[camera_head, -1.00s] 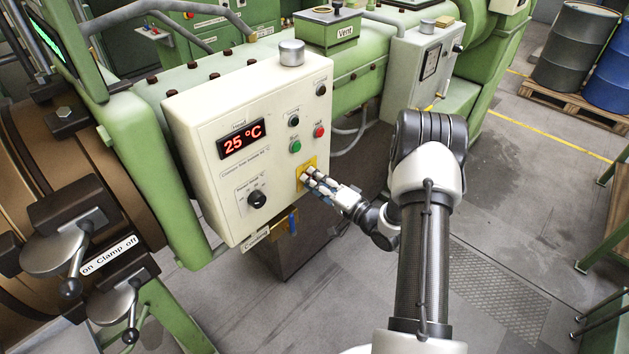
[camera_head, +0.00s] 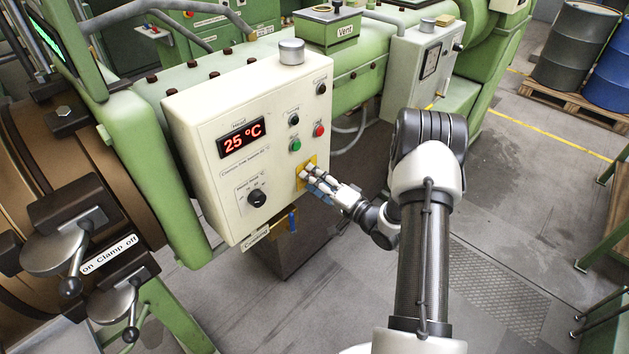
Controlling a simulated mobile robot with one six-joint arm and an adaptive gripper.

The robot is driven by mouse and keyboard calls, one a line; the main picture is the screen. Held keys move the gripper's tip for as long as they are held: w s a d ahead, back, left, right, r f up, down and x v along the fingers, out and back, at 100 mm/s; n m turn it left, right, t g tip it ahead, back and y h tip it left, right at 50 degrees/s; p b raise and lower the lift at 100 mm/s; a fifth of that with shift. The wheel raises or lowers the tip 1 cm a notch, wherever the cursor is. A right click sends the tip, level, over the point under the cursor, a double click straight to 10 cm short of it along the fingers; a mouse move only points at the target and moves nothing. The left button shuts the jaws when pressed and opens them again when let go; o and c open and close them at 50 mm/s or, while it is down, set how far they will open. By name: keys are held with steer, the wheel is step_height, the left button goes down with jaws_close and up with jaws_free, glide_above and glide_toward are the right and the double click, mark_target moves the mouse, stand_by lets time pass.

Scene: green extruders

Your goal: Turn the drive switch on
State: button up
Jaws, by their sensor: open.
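A cream control box (camera_head: 222,185) hangs on the green machine and carries a red display reading 25 °C. On its lower right is a yellow plate (camera_head: 301,183), largely covered by my gripper (camera_head: 308,174). The gripper's fingers are open, with their tips at or very near the plate. Whatever sits between the fingertips on the plate is too small and covered to make out, and contact cannot be told. I cannot read a drive label on the box.
A green button (camera_head: 295,144), a red button (camera_head: 319,130) and a black knob (camera_head: 257,198) are on the same panel. A grey box (camera_head: 417,65) stands behind. Barrels (camera_head: 571,45) on a pallet are at the far right.

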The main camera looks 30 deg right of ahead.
steer(key=v, duration=1.2)
steer(key=shift+r, duration=0.1)
